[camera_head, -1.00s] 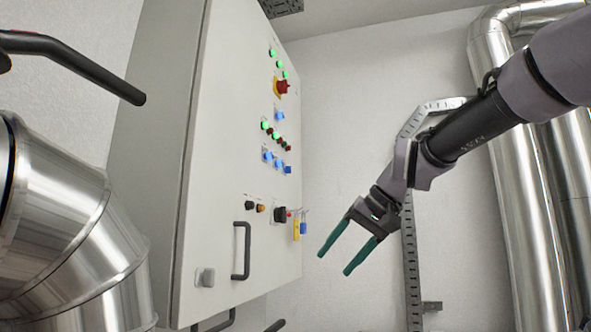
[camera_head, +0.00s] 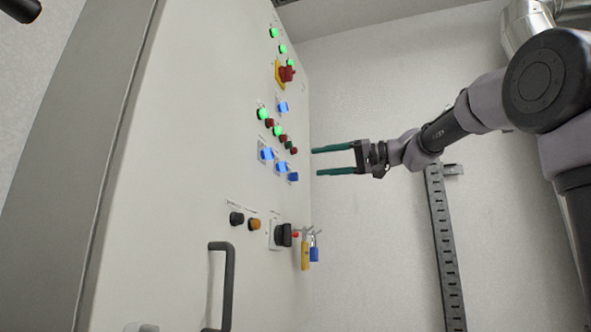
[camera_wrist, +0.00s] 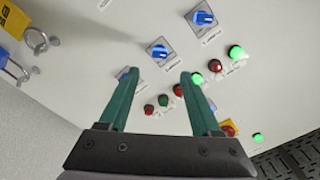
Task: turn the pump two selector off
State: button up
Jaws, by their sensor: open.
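A row of three blue selector knobs sits on the light grey cabinet door (camera_head: 190,140): left (camera_head: 266,153), middle (camera_head: 281,166) and right (camera_head: 293,177). Their labels are too small to read, so I cannot tell which is pump two. In the wrist view, two show clearly, an upper one (camera_wrist: 201,18) and a middle one (camera_wrist: 159,50); the third (camera_wrist: 123,74) is partly hidden by the left finger. My gripper (camera_head: 315,161) is open and empty, its green fingers level and pointing at the door. In the wrist view, its fingertips (camera_wrist: 158,75) frame bare panel below the middle knob.
Green and red lamps (camera_head: 270,123) sit just above the selector row. Another blue selector (camera_head: 283,107) and a red emergency stop (camera_head: 287,74) are higher. Below are a black rotary switch (camera_head: 283,235), yellow and blue padlocks (camera_head: 306,255) and a door handle (camera_head: 222,285).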

aim_at(282, 167)
jog(key=x, duration=0.9)
jog(key=shift+f, duration=0.1)
grip_shut()
